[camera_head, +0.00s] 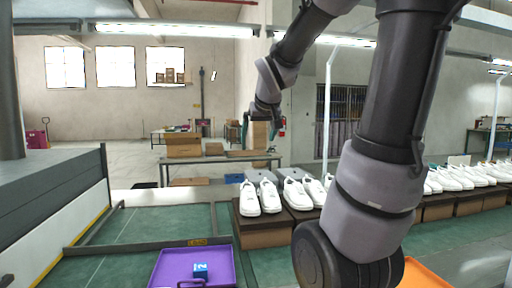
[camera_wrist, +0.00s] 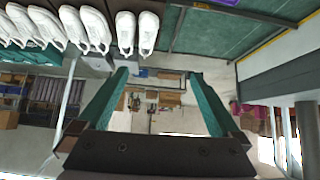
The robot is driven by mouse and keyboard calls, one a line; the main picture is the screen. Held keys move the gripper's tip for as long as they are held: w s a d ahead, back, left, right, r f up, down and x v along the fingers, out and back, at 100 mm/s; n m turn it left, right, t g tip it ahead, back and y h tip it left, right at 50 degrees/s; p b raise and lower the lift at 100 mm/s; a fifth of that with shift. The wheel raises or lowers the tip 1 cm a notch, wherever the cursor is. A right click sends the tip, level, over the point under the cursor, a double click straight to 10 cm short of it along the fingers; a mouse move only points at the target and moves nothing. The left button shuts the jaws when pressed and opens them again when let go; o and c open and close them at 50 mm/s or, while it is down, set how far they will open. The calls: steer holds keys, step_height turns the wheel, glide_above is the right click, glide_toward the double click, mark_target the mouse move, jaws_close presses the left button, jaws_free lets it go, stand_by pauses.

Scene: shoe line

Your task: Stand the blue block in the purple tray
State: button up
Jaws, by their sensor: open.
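The blue block (camera_head: 201,270) shows in the head view inside the purple tray (camera_head: 168,266), near the bottom edge of the picture. It has a white marking on its face. I cannot tell whether it stands upright or lies on a side. A dark loop-shaped thing (camera_head: 191,283) is just in front of it, partly cut off. My gripper (camera_head: 262,122) is high and far from the tray, held out ahead of me. In the wrist view its two green fingers (camera_wrist: 158,74) are spread wide with nothing between them.
White shoes (camera_head: 259,196) stand on brown boxes (camera_head: 264,234) right of the tray. An orange tray (camera_head: 424,274) is at the bottom right, partly behind my arm. A dark frame rail (camera_head: 150,247) crosses behind the purple tray. Green surface beyond it is clear.

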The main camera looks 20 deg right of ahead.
steer(key=s+a+m+y, duration=0.1)
steer(key=s+a, duration=0.3)
steer(key=s, duration=0.4)
steer(key=s+a+m+g+y, duration=0.1)
steer(key=s+a, duration=0.3)
steer(key=s, duration=0.4)
steer(key=shift+s+f+g+y, duration=0.3)
steer(key=shift+s+f+y, duration=0.1)
steer(key=shift+y, duration=0.5)
